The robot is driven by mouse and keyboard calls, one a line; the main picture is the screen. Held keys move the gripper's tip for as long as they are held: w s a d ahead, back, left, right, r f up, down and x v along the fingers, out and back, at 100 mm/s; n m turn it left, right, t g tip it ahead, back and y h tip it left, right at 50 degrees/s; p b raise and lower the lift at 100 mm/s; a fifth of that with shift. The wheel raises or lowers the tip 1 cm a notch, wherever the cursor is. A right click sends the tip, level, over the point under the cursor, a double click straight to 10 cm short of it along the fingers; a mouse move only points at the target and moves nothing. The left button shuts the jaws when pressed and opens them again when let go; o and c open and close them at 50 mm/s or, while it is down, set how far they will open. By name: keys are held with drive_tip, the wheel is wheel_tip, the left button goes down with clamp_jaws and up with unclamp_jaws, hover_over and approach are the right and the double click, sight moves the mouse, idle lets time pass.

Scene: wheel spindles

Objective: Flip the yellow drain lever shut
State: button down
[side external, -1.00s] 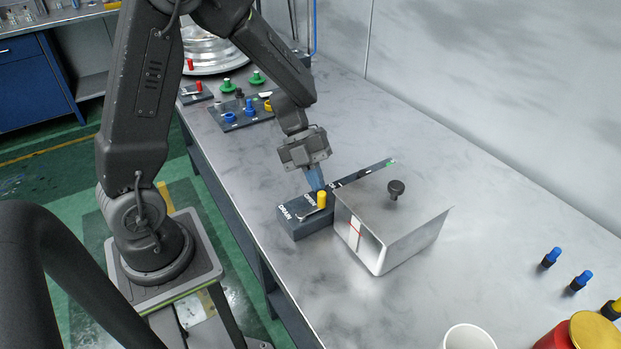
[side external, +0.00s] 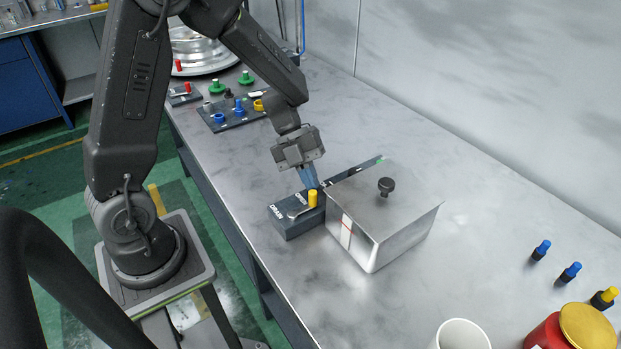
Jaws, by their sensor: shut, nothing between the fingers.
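The yellow drain lever (side external: 312,198) is a short upright yellow knob on a grey arm. It sits on a dark block (side external: 290,226) lettered DRAIN, with a second label at its far side. My gripper (side external: 311,186) points down just behind the yellow knob, with its blue fingers shut and empty. The fingertips are very close to the knob, partly behind it. I cannot tell whether they touch it.
A metal box (side external: 385,225) with a black knob on its lid stands right beside the drain block. A white cup (side external: 461,335) and a red can with a yellow lid (side external: 588,326) are at the front right. Blue-topped pegs (side external: 541,250) stand at right.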

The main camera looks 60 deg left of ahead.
drive_tip(key=a, duration=0.2)
drive_tip(key=w+a, duration=0.1)
drive_tip(key=a, duration=0.1)
drive_tip(key=shift+w+a+r, duration=0.1)
drive_tip(key=shift+r, duration=0.2)
drive_tip(key=w+a+r, duration=0.3)
drive_tip(key=w+r, duration=0.1)
drive_tip(key=r, duration=0.3)
drive_tip(key=shift+a+r, duration=0.2)
drive_tip(key=shift+a, duration=0.1)
